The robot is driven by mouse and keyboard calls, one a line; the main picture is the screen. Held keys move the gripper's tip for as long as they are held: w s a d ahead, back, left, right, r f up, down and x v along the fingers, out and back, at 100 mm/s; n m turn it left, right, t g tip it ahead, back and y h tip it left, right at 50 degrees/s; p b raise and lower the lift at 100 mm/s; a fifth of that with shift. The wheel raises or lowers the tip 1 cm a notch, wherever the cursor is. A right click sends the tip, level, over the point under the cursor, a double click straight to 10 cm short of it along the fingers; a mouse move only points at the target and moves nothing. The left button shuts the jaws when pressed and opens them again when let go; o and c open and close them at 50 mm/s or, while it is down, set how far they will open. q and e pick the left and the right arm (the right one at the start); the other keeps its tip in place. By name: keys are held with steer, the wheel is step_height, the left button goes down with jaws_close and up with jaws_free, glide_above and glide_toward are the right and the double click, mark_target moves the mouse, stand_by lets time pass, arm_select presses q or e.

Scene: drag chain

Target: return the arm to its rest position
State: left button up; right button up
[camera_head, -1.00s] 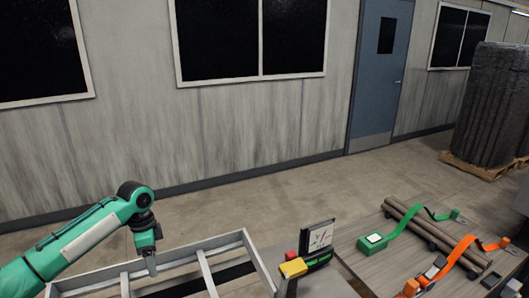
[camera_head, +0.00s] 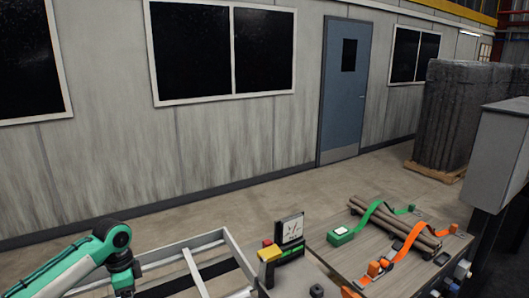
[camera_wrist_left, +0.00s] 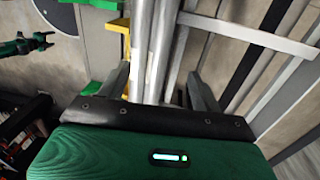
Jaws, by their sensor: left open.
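My left arm (camera_head: 85,262) comes in from the lower left of the head view, beside a pale metal frame (camera_head: 228,240). Its wrist hangs down at the bottom edge, and the fingertips are cut off there. In the left wrist view my left gripper (camera_wrist_left: 157,75) is open, with its two grey fingers apart. Pale metal bars (camera_wrist_left: 165,45) show beyond and between the fingers; nothing seems gripped. My right arm does not show in the head view. A small green and black part (camera_wrist_left: 22,46) is at the left of the wrist view; I cannot tell what it is.
A dial box (camera_head: 290,231) and a yellow block (camera_head: 270,254) stand right of the frame. A wooden table (camera_head: 330,262) carries logs (camera_head: 395,222), a green strap (camera_head: 343,235) and an orange strap (camera_head: 410,240). Open floor (camera_head: 225,200) lies behind, before a wall.

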arm_select(q)
steer(key=s+d+f+n+t+h, duration=0.1)
steer(key=s+d+f+t+h, duration=0.1)
steer(key=s+d+f, duration=1.25)
steer(key=s+a+r+n+t+y, duration=0.1)
steer(key=s+n, duration=0.4)
steer(key=s, duration=0.4)
steer(key=s+a+r+n+t+y, duration=0.15)
steer(key=s+n, duration=0.25)
steer(key=s, duration=0.6)
step_height(320, 180, down, 29)
steer(key=w, duration=0.1)
steer(key=s+a+f+g, duration=0.2)
steer(key=s+a+f, duration=0.1)
steer(key=s+f, duration=1.6)
step_height(320, 180, down, 2)
steer(key=shift+s+f, duration=0.2)
steer(key=shift+s, duration=0.2)
